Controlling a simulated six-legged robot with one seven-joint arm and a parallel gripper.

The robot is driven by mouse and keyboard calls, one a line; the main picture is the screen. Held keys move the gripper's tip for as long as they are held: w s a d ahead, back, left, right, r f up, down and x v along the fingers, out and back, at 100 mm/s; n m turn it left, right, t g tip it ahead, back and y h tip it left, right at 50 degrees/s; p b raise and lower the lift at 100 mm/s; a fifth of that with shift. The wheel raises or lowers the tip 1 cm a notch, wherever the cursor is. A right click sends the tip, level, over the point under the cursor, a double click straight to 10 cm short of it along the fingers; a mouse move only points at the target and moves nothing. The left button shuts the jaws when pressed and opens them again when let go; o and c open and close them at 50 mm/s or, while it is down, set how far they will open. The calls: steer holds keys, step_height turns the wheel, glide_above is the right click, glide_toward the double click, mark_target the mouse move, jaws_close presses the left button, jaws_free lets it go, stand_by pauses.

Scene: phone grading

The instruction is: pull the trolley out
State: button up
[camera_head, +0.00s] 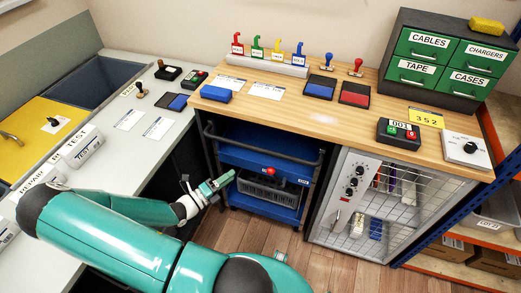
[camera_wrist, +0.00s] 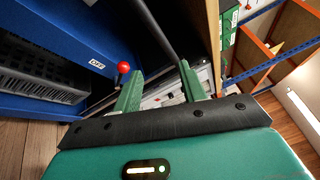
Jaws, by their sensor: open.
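The blue trolley (camera_head: 258,159) stands under the wooden counter, with a dark handle bar (camera_head: 262,143) across its front. A dark crate (camera_head: 268,189) sits on its lower shelf, and a red knob (camera_head: 270,171) shows at the front. My gripper (camera_head: 219,183) is in front of the trolley's left side, below the bar in the picture. In the wrist view the green fingers (camera_wrist: 158,78) are apart. The trolley's blue shelf (camera_wrist: 75,48) is at the left there.
A cabinet with a wire-mesh front (camera_head: 368,205) stands close on the trolley's right. A white counter (camera_head: 120,120) is at the left. Wooden floor (camera_head: 262,237) is clear in front of the trolley. Orange and blue shelving (camera_head: 468,240) is at the far right.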

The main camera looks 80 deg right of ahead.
mark_target(260, 150)
steer(key=s+d+n, duration=0.1)
steer(key=s+d, duration=0.1)
steer(key=d, duration=0.3)
steer(key=s+d+r+n+h, duration=0.1)
steer(key=s+d, duration=0.2)
steer(key=d, duration=0.1)
steer(key=s+d+n+t+h, duration=0.1)
steer(key=s+d+n, duration=0.1)
steer(key=d, duration=0.3)
steer(key=shift+s+d+r, duration=0.15)
steer(key=shift+s+d, duration=0.2)
steer(key=shift+s, duration=0.2)
steer(key=shift+c, duration=0.2)
jaws_close()
